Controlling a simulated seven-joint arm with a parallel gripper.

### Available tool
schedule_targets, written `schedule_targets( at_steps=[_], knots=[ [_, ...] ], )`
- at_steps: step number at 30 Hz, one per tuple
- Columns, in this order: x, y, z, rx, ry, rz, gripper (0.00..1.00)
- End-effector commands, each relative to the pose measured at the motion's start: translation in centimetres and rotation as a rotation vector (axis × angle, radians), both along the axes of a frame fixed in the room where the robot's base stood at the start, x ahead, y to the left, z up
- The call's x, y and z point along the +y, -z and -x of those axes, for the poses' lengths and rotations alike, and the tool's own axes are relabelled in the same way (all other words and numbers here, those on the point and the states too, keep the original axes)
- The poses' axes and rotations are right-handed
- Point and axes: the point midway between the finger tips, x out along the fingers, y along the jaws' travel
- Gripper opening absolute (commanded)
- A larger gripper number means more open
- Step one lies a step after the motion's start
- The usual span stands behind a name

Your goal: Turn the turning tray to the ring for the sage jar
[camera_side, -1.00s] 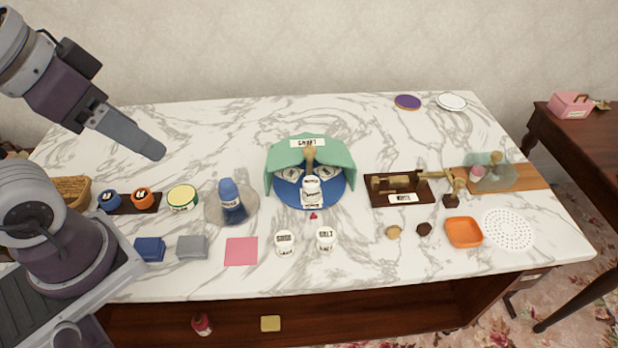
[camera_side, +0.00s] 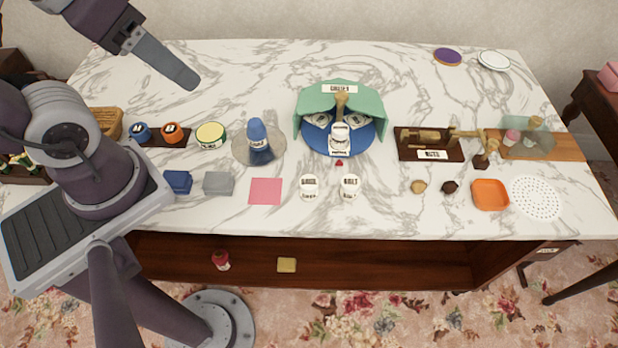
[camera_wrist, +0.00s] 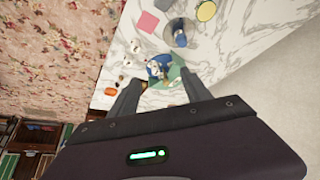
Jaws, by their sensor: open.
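The turning tray (camera_side: 363,144) is a round blue disc at the middle of the table. A green cover (camera_side: 368,104) with a label hides its back part. White labelled jars stand on it; one jar (camera_side: 340,137) is at the open front, and others show partly under the cover. I cannot read which is the sage jar. A tan knob (camera_side: 340,101) rises at the centre. A small red marker (camera_side: 339,163) lies just in front. My gripper (camera_side: 188,82) is high at the upper left, apart from the tray. In the wrist view my gripper (camera_wrist: 160,80) is open and empty.
Two white jars (camera_side: 309,187) (camera_side: 350,187) stand in front of the tray. A blue bottle (camera_side: 257,137) on a grey disc is to its left. A brass device on a dark board (camera_side: 431,154) is to its right. The marble behind is mostly clear.

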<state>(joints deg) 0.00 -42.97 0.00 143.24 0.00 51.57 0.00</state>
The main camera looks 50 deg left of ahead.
Motion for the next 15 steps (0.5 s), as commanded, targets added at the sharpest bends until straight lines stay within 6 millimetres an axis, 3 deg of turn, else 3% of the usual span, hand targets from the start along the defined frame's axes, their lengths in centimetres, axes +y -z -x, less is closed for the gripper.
schedule_targets(
  at_steps=[6,8,10,13,15],
  knots=[
    [0.0,0.0,0.0,0.000,0.000,0.000,0.57],
    [0.0,0.0,-0.1,0.001,0.001,0.000,0.50],
    [0.0,-0.5,-0.9,0.015,0.012,-0.007,0.50],
    [0.0,-1.8,-4.5,0.073,0.061,-0.030,0.50],
    [-0.1,-2.4,-8.7,0.129,0.116,-0.054,0.50]
  ],
)
